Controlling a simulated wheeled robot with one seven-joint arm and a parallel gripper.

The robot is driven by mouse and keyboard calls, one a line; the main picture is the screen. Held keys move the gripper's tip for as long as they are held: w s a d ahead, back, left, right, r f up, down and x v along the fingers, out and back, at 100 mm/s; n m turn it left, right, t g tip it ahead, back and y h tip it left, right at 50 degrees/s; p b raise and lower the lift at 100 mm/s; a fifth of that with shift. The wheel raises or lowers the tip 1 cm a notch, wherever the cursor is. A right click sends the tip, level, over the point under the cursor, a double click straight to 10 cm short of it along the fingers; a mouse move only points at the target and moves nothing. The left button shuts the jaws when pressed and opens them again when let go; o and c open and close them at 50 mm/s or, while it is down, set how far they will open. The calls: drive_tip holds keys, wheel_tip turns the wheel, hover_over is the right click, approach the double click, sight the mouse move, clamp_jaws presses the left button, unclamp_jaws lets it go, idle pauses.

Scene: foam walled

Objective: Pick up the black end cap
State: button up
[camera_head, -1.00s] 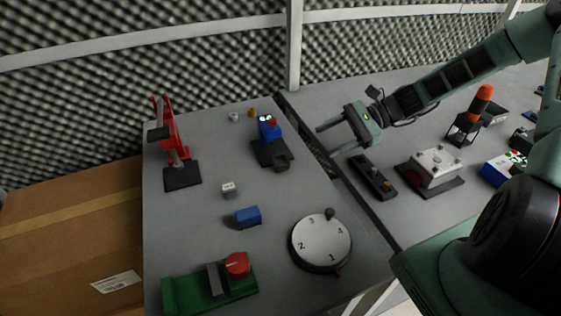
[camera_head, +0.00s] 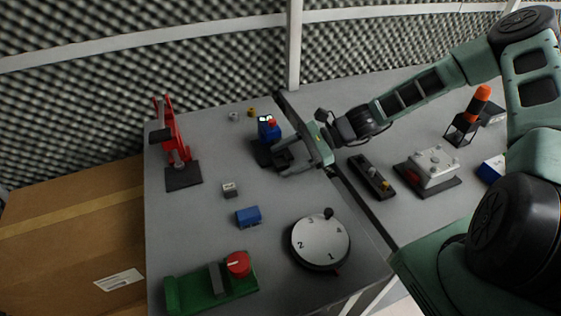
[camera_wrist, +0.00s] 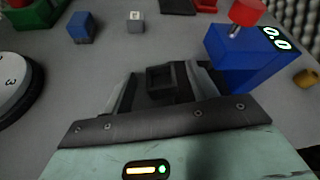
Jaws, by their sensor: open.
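A small black square part with a hollow top, which looks like the black end cap (camera_wrist: 160,78), sits on or against the dark base by the blue device. My gripper (camera_wrist: 161,70) is open, with one finger on each side of it in the wrist view. I cannot tell whether the fingers touch it. In the head view my gripper (camera_head: 278,162) is low over the grey table beside the blue device (camera_head: 267,130), and its fingers largely hide the cap there.
The blue device with its red knob and display (camera_wrist: 245,55) stands close to the right finger. A blue block (camera_head: 248,216), a small white cube (camera_head: 230,189), a numbered dial (camera_head: 320,242) and a red clamp-like stand (camera_head: 175,140) are on the table. The left-middle surface is clear.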

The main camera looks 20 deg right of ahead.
drive_tip(key=shift+c, duration=0.4)
drive_tip(key=c, duration=1)
drive_tip(key=shift+c, duration=0.2)
